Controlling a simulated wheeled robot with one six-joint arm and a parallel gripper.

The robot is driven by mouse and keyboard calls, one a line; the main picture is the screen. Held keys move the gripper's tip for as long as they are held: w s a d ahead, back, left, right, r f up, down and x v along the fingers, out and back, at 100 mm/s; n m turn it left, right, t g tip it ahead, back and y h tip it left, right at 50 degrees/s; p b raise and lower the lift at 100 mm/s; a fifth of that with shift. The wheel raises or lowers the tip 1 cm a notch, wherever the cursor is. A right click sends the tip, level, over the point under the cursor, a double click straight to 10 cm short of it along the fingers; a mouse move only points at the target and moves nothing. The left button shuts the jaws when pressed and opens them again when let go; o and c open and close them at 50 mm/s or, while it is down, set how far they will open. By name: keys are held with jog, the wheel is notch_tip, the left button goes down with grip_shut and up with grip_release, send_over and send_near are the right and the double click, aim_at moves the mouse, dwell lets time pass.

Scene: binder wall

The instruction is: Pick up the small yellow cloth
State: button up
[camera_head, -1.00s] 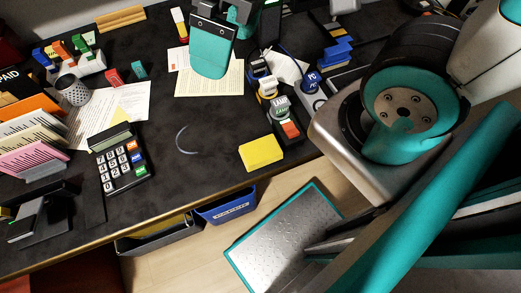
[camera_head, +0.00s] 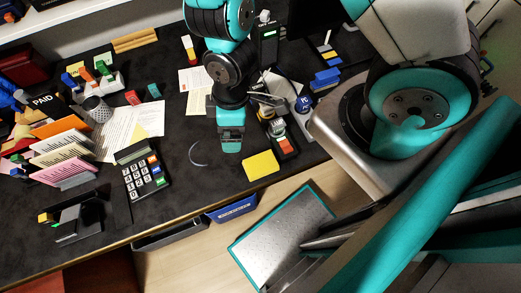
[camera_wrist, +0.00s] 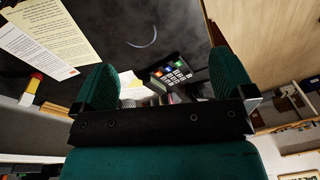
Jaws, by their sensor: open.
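The small yellow cloth (camera_head: 261,165) lies flat on the dark desk near its front edge, in the head view. It looks like a plain yellow rectangle, and I cannot make it out in the wrist view. My gripper (camera_head: 229,147) is above the desk, to the upper left of the cloth in the head view and apart from it. In the wrist view my gripper (camera_wrist: 162,82) shows two teal fingers spread wide with nothing between them.
A stamp on a red-and-dark pad (camera_head: 285,146) sits just right of the cloth. The calculator (camera_head: 142,172) is at left, beside paper organisers. A blue bin (camera_head: 232,208) hangs below the desk edge. Bare desk lies left of the cloth.

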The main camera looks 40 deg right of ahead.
jog(key=s+d+f+n+h+p, duration=0.2)
jog(key=s+d+f+n+p, duration=0.2)
jog(key=s+d+f, duration=0.1)
jog(key=b, duration=1.3)
send_over(260, 163)
jog(key=f, duration=1.2)
jog(key=shift+s, duration=0.35)
jog(key=shift+w+f+p, duration=0.2)
jog(key=shift+f+p, duration=0.9)
jog(key=shift+f, duration=1.45)
jog(key=c, duration=1)
jog(key=shift+r, duration=0.1)
jog(key=shift+r, duration=0.6)
notch_tip(260, 163, up, 19)
jog(key=p, duration=1.2)
jog(key=shift+f+p, duration=0.15)
jog(key=shift+p, duration=0.15)
